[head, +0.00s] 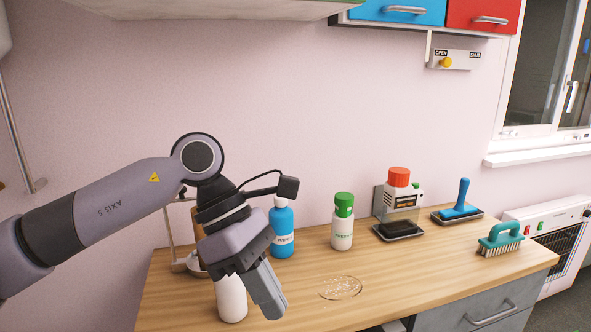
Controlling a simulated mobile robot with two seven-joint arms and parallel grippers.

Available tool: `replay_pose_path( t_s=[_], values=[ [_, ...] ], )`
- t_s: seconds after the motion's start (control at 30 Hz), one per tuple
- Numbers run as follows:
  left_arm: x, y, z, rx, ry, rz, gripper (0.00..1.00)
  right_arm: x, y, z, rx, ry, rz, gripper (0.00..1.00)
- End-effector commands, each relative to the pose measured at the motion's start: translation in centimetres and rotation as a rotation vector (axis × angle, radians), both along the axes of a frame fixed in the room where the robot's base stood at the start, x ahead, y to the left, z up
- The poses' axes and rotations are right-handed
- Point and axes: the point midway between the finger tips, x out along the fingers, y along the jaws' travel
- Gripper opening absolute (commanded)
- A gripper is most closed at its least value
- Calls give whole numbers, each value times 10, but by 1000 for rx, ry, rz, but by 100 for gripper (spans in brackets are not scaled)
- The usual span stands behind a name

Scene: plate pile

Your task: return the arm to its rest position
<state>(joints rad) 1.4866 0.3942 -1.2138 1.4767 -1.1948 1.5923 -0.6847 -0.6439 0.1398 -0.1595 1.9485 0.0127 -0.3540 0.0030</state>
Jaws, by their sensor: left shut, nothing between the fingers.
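My left gripper (268,304) comes in from the left on a grey arm and points down over the left part of the wooden counter (300,270). Its fingers are shut with nothing held. It hangs in front of a white bottle (232,300), whose upper part it hides; I cannot tell whether they touch. My right gripper is not in the head view.
A blue bottle (283,240), a green-capped bottle (342,228) and a red-capped container (398,197) stand along the back. A clear round dish (340,287) lies near the front. A blue-handled tool (460,204) and teal brush (500,241) are at right.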

Motion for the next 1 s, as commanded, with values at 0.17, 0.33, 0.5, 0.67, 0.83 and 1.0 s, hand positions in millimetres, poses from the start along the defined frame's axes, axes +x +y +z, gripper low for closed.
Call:
replay_pose_path(
  t_s=[0.17,0.33,0.5,0.67,0.83,1.0],
  values=[
    [-34,-52,-13,-298,267,76,0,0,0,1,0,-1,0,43],
    [-52,-83,-4,-560,551,206,0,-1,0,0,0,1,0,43],
    [-50,-94,7,-790,861,382,0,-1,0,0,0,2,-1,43],
    [-32,-86,10,-978,1168,583,0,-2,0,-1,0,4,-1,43],
    [-3,-60,-9,-1142,1503,833,0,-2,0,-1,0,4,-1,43],
    [22,-21,-55,-1270,1837,1115,0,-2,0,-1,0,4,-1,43]
  ],
)
